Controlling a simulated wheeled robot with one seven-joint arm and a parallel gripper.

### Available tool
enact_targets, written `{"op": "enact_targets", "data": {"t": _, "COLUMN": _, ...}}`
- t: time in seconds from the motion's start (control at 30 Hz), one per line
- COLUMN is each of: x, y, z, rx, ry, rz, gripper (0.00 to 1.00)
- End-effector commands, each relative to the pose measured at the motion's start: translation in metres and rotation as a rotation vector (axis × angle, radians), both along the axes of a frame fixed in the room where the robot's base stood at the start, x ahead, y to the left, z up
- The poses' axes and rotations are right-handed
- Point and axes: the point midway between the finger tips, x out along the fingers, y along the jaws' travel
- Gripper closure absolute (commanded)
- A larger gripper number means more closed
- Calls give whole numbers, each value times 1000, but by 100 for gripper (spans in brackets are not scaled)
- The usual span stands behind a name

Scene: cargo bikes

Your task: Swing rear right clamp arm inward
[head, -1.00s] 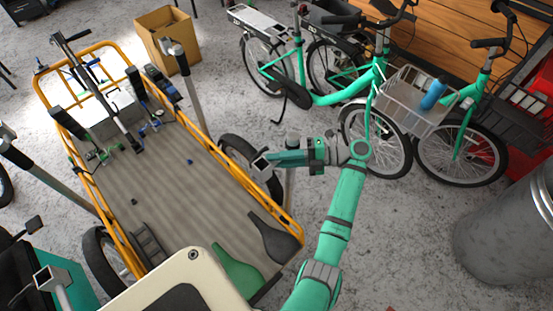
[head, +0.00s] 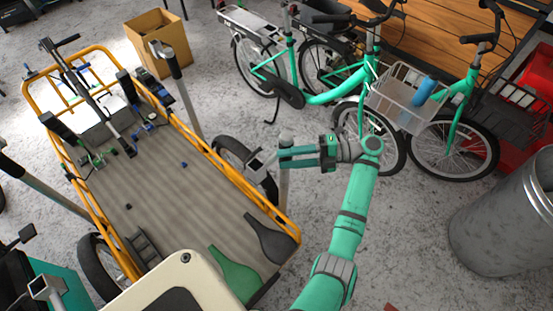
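The rear right post (head: 284,190) of the cargo bike stands just outside the orange side rail, grey and upright. Its clamp arm (head: 262,163) is a short grey piece with a squarish end, pointing left toward the cargo bed. My gripper (head: 294,157) comes in from the right at the top of this post. Its two green fingers are apart, with a gap showing between them. The fingertips overlap the post and the base of the clamp arm in the picture. I cannot tell whether they touch.
The cargo bed (head: 170,205) has orange rails (head: 205,141) and small loose parts on it. Another post with a dark top (head: 186,92) stands further along the right rail. Green bicycles (head: 335,90) stand behind my arm, and a metal bin (head: 505,225) stands at right.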

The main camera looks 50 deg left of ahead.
Motion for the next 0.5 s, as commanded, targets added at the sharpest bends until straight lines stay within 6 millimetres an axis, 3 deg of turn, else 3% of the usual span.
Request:
{"op": "enact_targets", "data": {"t": 0.2, "x": 27, "y": -22, "z": 5, "rx": -2, "ry": -1, "rz": -1, "gripper": 64}}
{"op": "enact_targets", "data": {"t": 0.5, "x": 40, "y": -33, "z": 7, "rx": 0, "ry": 0, "rz": 1, "gripper": 64}}
